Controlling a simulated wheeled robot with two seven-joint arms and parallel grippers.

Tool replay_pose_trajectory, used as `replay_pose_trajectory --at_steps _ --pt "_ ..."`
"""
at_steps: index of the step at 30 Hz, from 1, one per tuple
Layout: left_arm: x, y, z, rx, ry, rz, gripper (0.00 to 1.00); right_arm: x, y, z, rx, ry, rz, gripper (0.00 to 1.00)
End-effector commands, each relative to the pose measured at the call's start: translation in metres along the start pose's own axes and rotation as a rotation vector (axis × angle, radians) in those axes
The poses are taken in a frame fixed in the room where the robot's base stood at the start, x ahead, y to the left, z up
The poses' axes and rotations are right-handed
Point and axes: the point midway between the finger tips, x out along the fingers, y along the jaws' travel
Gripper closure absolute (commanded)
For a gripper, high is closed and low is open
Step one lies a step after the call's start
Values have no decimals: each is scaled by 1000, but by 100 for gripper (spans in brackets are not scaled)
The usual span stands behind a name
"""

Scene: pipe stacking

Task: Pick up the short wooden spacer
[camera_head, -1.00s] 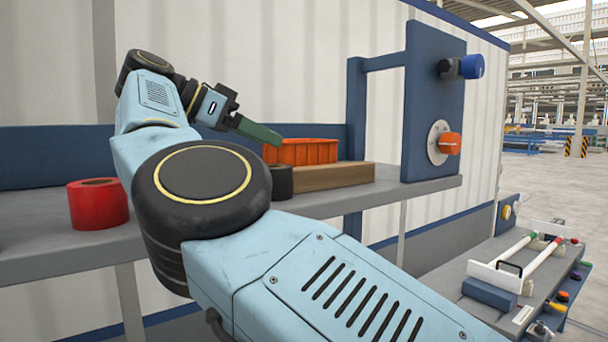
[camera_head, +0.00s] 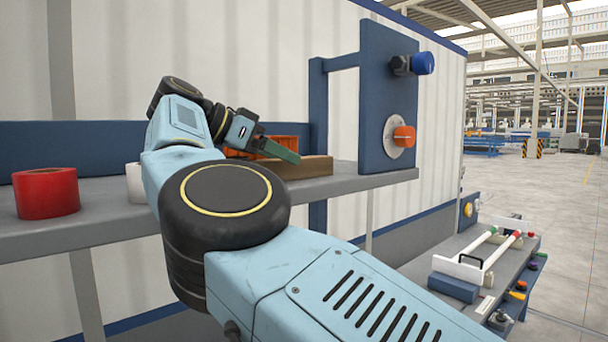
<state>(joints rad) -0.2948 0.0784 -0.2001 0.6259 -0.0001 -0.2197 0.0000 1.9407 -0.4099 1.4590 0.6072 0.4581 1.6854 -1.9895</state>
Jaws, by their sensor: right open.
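A light-brown wooden block (camera_head: 308,168), the only wooden piece in view, lies on the grey shelf (camera_head: 370,180). Its left part is hidden behind my right gripper and arm. My right gripper (camera_head: 286,153), with green fingers, points down to the right and overlaps the block and the orange bin in the picture. It is open, and nothing shows between its fingers. I cannot tell whether it touches the block. My left gripper is out of view.
An orange bin (camera_head: 292,143) stands behind the block. A red roll (camera_head: 46,194) and a partly hidden white roll (camera_head: 134,184) are at left. A blue panel (camera_head: 385,90) with knobs rises at the shelf's right end. A lower bench (camera_head: 480,265) holds white tubes.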

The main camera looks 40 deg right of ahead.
Motion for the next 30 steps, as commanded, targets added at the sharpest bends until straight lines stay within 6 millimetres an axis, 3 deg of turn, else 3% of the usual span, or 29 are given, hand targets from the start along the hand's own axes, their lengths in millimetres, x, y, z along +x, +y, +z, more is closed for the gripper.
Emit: replay_pose_trajectory --at_steps 11,24,30 --pt "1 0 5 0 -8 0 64 4 -5 4 -7 1 -17 33" --pt "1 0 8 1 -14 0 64 5 -5 4 -6 0 -15 90" --pt "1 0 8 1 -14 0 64 5 -5 4 -6 0 -16 90"
